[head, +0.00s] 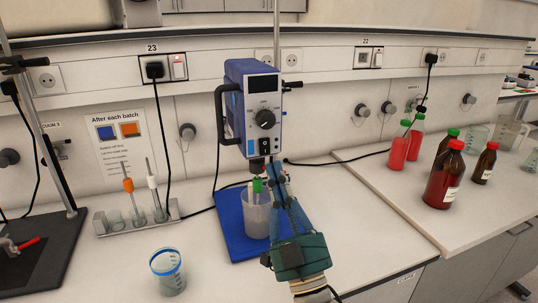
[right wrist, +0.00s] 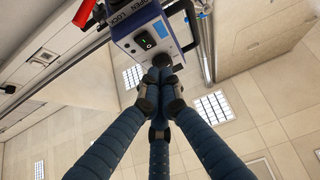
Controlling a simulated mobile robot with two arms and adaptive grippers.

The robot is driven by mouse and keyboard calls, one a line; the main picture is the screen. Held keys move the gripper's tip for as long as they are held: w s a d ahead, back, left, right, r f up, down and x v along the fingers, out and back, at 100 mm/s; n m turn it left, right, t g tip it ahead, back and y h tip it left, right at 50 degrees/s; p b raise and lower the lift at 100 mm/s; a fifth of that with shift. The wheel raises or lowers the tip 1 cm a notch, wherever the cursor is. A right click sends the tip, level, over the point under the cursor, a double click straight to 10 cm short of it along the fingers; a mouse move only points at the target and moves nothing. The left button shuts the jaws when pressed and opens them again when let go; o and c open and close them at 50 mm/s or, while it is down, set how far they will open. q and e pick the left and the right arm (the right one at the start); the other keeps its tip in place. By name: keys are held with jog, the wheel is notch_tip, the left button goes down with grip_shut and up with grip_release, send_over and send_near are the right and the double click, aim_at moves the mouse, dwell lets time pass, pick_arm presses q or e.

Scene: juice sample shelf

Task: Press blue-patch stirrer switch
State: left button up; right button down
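The blue and white overhead stirrer (head: 262,90) hangs above a beaker in the head view. A dark rocker switch (head: 265,147) sits low on its front, under a black knob (head: 264,119). In the right wrist view the stirrer's housing (right wrist: 125,42) shows a switch with a green mark (right wrist: 143,43) and a blue patch (right wrist: 161,28) beside it. My right gripper (head: 272,172) is just below the stirrer's front face. Its blue fingers meet at the tips in the right wrist view (right wrist: 160,68), with nothing seen between them. Contact with the stirrer cannot be told. My left gripper is out of view.
The beaker (head: 257,220) stands on a blue base (head: 229,218), beside my right gripper. A rack of stirring rods (head: 135,224) and a blue-rimmed cup (head: 168,272) are to the left. Brown and red bottles (head: 441,183) stand on the right bench. A sheet (head: 120,145) shows blue and orange squares.

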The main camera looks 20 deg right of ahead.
aim_at(263, 147)
jog(key=w+b, duration=0.1)
jog(key=w, duration=0.3)
jog(key=shift+w+b, duration=0.3)
jog(key=shift+w, duration=0.05)
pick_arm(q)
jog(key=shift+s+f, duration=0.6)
pick_arm(e)
jog(key=f+t+b, duration=0.1)
jog(key=b, duration=0.2)
jog(key=shift+w+a, duration=0.1)
jog(key=shift+w, duration=0.3)
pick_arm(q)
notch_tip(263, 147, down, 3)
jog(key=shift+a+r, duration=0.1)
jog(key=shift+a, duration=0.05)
pick_arm(e)
jog(key=shift+w+r, duration=0.1)
jog(key=shift+r, duration=0.15)
jog(key=v, duration=1.2)
